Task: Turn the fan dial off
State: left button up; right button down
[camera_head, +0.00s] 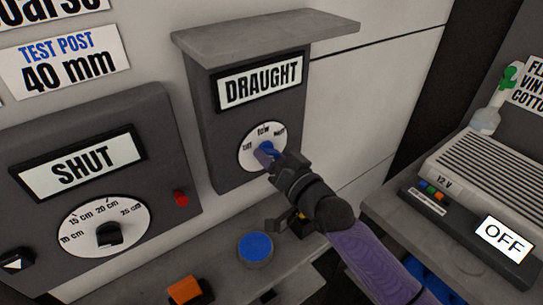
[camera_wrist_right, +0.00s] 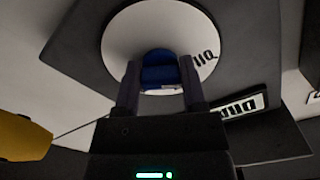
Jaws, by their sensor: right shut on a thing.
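The fan dial is a white round face (camera_head: 247,158) on a dark box under the sign DRAUGHT (camera_head: 260,84). Its marks look like off at the left, low at the top and high at the right. A blue knob (camera_head: 265,149) sits at its middle. My right gripper (camera_head: 271,154) reaches it from the lower right and is shut on the knob. In the right wrist view the blue knob (camera_wrist_right: 160,72) is between the two fingers, before the white face (camera_wrist_right: 125,38). Which mark the knob points to is hard to tell. My left gripper is out of view.
A SHUT panel (camera_head: 83,163) with a black-knobbed dial (camera_head: 109,235) stands at the left. A blue round button (camera_head: 255,247) and an orange block (camera_head: 185,291) are below. A ribbed grey unit (camera_head: 490,175) with an OFF sign (camera_head: 503,238) is at the right. A grey ledge (camera_head: 265,33) overhangs the dial box.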

jog(key=shift+f, duration=0.1)
dwell(0.3)
jog(key=shift+c, duration=1.9)
grip_release()
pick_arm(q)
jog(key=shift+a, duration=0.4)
pick_arm(e)
jog(key=shift+o, duration=1.1)
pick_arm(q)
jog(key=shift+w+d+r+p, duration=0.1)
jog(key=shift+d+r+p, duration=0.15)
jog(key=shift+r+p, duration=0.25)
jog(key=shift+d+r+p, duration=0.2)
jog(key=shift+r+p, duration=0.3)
pick_arm(e)
jog(key=v, duration=1)
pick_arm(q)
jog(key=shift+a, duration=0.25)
pick_arm(e)
jog(key=shift+a, duration=0.1)
